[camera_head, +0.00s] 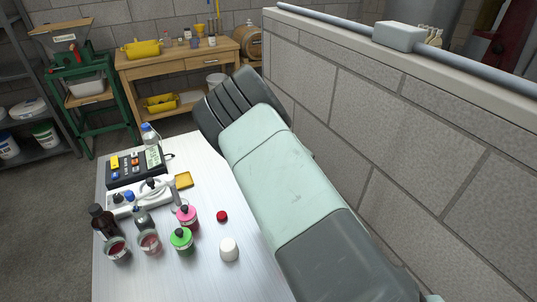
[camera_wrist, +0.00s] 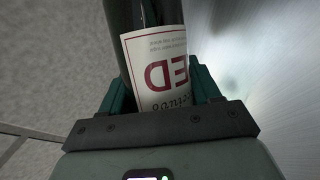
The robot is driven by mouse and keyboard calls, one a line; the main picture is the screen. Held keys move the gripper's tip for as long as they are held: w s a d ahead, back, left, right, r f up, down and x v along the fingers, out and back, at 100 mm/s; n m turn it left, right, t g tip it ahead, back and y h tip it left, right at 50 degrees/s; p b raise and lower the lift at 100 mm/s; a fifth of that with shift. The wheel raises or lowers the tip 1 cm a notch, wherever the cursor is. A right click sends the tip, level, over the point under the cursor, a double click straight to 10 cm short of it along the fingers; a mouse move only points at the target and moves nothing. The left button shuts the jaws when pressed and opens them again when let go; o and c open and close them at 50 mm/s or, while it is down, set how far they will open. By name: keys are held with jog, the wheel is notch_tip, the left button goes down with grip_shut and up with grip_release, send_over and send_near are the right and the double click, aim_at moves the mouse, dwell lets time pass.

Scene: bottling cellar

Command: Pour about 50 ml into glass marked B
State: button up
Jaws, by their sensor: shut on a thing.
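In the wrist view my gripper (camera_wrist: 160,92) is shut on a dark bottle (camera_wrist: 117,50). The bottle has a cream label with large red letters, upside down in this view. Its neck and mouth are out of view. In the head view my arm hides the gripper and bottle. Two glasses stand at the table's front left: a left glass (camera_head: 117,249) with dark red liquid and a right glass (camera_head: 150,243) with paler, pinkish contents. I cannot read a letter B on either.
A block wall (camera_head: 400,130) rises right of my arm.

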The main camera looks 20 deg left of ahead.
jog(key=shift+d+r+n+h, duration=0.1)
jog(key=shift+d+n+h, duration=0.3)
jog(key=shift+h, duration=0.3)
jog(key=shift+a+r+n+h, duration=0.15)
jog(key=shift+r+h, duration=0.3)
jog(key=shift+r, duration=0.45)
jog(key=shift+a+r+n+h, duration=0.1)
jog(key=shift+r+n+h, duration=0.25)
jog(key=shift+r, duration=0.5)
jog(key=shift+d+h, duration=0.1)
jog(key=shift+h, duration=0.2)
jog(key=shift+r+h, duration=0.1)
jog(key=shift+h, duration=0.4)
jog(key=shift+r+n+g, duration=0.3)
jog(key=shift+r, duration=0.05)
jog(key=shift+d+r+h, duration=0.1)
jog(key=shift+h, duration=0.2)
jog(key=shift+s+d+r, duration=0.1)
jog(key=shift+d, duration=0.55)
jog(key=shift+d, duration=0.15)
jog(key=shift+r+h+p, duration=0.3)
jog(key=shift+r+h, duration=0.1)
dwell(0.8)
